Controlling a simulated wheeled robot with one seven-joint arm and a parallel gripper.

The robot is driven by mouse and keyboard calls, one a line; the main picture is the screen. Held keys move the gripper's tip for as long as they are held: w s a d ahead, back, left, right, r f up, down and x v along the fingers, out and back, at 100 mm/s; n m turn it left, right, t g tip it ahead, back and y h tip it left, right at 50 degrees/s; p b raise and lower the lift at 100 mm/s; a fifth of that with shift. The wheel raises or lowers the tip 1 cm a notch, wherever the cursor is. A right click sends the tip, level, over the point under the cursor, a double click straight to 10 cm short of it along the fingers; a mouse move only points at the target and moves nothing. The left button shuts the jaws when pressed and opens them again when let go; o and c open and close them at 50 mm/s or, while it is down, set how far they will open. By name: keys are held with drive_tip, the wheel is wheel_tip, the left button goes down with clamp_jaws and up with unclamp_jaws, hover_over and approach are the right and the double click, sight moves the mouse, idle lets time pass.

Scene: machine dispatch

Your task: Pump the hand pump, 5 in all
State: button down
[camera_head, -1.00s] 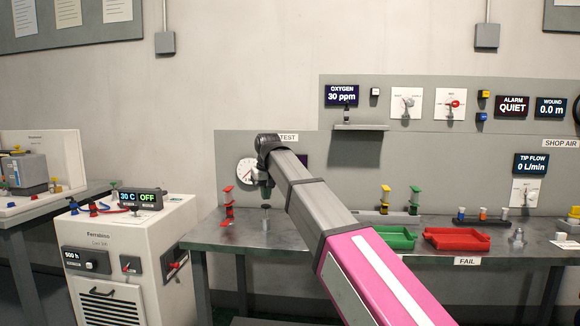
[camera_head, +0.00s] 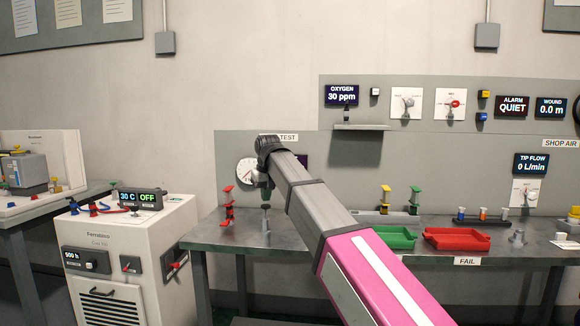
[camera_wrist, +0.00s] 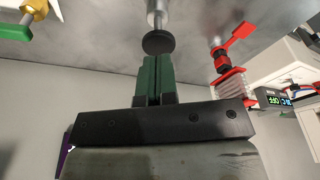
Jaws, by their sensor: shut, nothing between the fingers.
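The hand pump (camera_head: 266,226) stands upright on the left part of the grey bench, a pale metal stem topped by a dark round knob. In the wrist view its black knob (camera_wrist: 158,42) and silver stem are at the top centre. My gripper (camera_head: 265,196) is directly above the knob in the head view, fingers pointing down. In the wrist view the green fingers of my gripper (camera_wrist: 155,62) are shut together and empty, their tips right at the knob. I cannot tell whether they touch it.
A red clamp-like fixture (camera_head: 228,206) stands just left of the pump; it also shows in the wrist view (camera_wrist: 228,60). A round gauge (camera_head: 245,171) is behind, partly hidden by my arm. Green (camera_head: 400,246) and red (camera_head: 452,249) trays lie to the right.

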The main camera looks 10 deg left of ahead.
sight(266, 206)
drive_tip(key=shift+s+d+x, duration=0.15)
drive_tip(key=shift+s+x, duration=0.05)
drive_tip(key=shift+x, duration=0.9)
drive_tip(key=shift+s+d+x, duration=0.1)
drive_tip(key=shift+s+x, duration=0.1)
drive_tip(key=shift+x, duration=0.9)
drive_tip(key=shift+f, duration=0.1)
drive_tip(key=shift+r, duration=0.2)
drive_tip(key=shift+w+a+v, duration=0.15)
drive_tip(key=shift+w+v, duration=0.05)
drive_tip(key=shift+v, duration=0.9)
drive_tip(key=shift+w+a+v, duration=0.1)
drive_tip(key=shift+w+v, duration=0.1)
drive_tip(key=shift+v, duration=0.95)
drive_tip(key=shift+r, duration=0.1)
drive_tip(key=shift+f, duration=0.3)
drive_tip(key=shift+s+d+x, duration=0.15)
drive_tip(key=shift+s+x, duration=0.05)
drive_tip(key=shift+x, duration=0.85)
drive_tip(key=shift+s+d+x, duration=0.1)
drive_tip(key=shift+s+x, duration=0.05)
drive_tip(key=shift+x, duration=0.95)
drive_tip(key=shift+w+a+v, duration=0.1)
drive_tip(key=shift+w+v, duration=0.05)
drive_tip(key=shift+v, duration=0.65)
drive_tip(key=shift+w+a+v, duration=0.1)
drive_tip(key=shift+v, duration=0.65)
drive_tip(key=shift+w+a+v, duration=0.1)
drive_tip(key=shift+w+v, duration=0.05)
drive_tip(key=shift+v, duration=0.65)
